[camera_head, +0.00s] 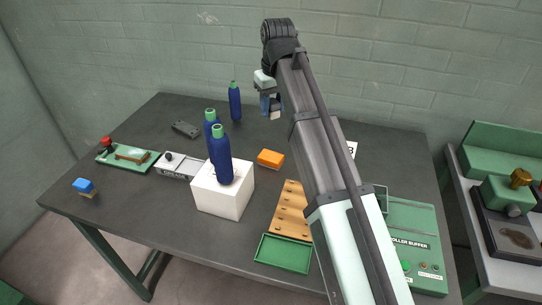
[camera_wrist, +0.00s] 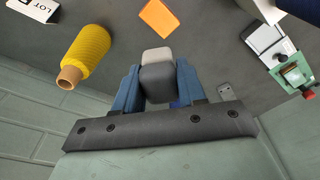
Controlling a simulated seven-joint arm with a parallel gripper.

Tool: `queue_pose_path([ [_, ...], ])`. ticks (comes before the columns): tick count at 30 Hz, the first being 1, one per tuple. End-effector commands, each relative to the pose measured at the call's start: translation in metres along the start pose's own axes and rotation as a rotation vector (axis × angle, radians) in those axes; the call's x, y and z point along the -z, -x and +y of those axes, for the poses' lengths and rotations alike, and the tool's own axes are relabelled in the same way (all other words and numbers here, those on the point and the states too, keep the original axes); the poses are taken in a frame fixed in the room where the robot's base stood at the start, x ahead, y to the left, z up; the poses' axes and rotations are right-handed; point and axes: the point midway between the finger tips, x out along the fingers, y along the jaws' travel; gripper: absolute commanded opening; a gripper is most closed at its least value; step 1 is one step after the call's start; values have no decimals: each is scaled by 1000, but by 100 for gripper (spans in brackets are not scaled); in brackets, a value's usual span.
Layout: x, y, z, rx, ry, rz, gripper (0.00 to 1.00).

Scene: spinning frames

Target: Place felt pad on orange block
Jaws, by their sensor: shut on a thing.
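The orange block (camera_head: 271,158) lies on the dark table near the middle, just right of the white box. It also shows at the top of the wrist view (camera_wrist: 158,19). My gripper (camera_head: 270,104) is above the far part of the table, behind the orange block in the head view. Its blue fingers (camera_wrist: 157,88) are shut on a small two-tone grey piece (camera_wrist: 157,75), which looks like the felt pad. The piece is held clear of the table and apart from the orange block. Its far side is hidden.
Blue bottles stand on the white box (camera_head: 222,196) and behind it (camera_head: 234,101). A wooden rack (camera_head: 291,210), green tray (camera_head: 283,253) and green roller machine (camera_head: 414,240) lie in front and right. A yellow spool (camera_wrist: 88,52) shows in the wrist view. A blue-topped block (camera_head: 84,186) is far left.

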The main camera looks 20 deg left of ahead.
Motion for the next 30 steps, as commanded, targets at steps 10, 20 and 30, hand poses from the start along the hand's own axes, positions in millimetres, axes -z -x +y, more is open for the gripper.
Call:
queue_pose_path([
  [10, -5, -45, -4, 2, 6, -2, 11],
  [20, -10, -81, -4, 2, 7, -3, 11],
  [30, -13, -115, -4, 2, 7, -1, 11],
])
